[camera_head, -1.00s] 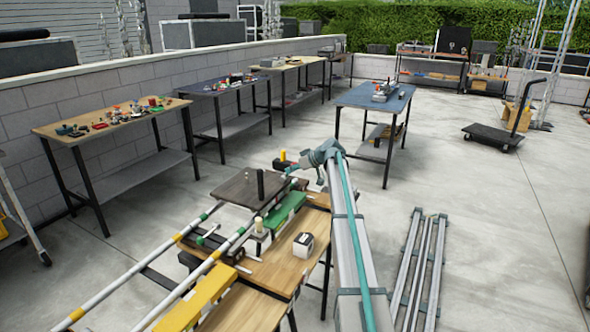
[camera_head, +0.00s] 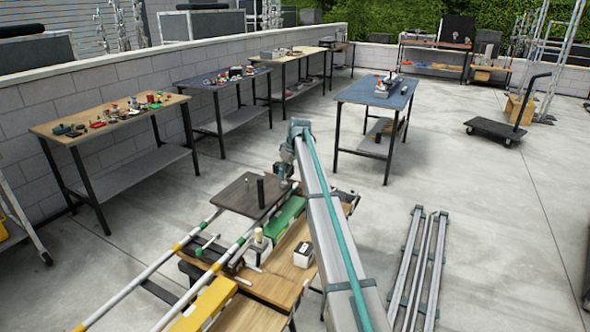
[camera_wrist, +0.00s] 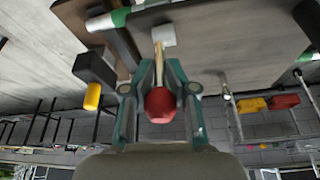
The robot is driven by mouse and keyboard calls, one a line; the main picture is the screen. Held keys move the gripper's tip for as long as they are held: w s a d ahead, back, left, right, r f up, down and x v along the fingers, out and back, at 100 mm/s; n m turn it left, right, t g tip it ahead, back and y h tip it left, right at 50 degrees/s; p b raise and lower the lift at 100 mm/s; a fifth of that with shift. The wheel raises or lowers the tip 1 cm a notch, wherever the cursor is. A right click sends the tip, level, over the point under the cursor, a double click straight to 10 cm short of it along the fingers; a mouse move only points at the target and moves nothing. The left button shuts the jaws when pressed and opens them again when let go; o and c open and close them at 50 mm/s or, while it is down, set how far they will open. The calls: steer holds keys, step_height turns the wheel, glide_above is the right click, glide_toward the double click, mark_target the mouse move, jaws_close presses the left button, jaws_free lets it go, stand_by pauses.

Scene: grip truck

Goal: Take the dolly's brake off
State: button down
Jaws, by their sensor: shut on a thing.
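The dolly (camera_head: 238,196) is a dark flat deck on the white rails, with a black post (camera_head: 261,190) standing on it. In the wrist view the deck underside or edge (camera_wrist: 230,45) fills the top. My gripper (camera_wrist: 160,86) has its teal fingers closed on either side of a red knob (camera_wrist: 160,105). A pale lever rod (camera_wrist: 158,62) runs from the knob to a white block (camera_wrist: 163,35) at the deck. In the head view my gripper (camera_head: 284,172) is at the deck's far right corner. My arm hides the knob there.
Rails (camera_head: 150,268) run to the lower left. A black box with a yellow knob (camera_wrist: 92,97) is close left of my gripper.

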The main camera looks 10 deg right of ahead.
steer(key=shift+r, duration=0.15)
steer(key=c, duration=1.2)
jaws_free()
steer(key=shift+a, duration=0.1)
steer(key=v, duration=1.2)
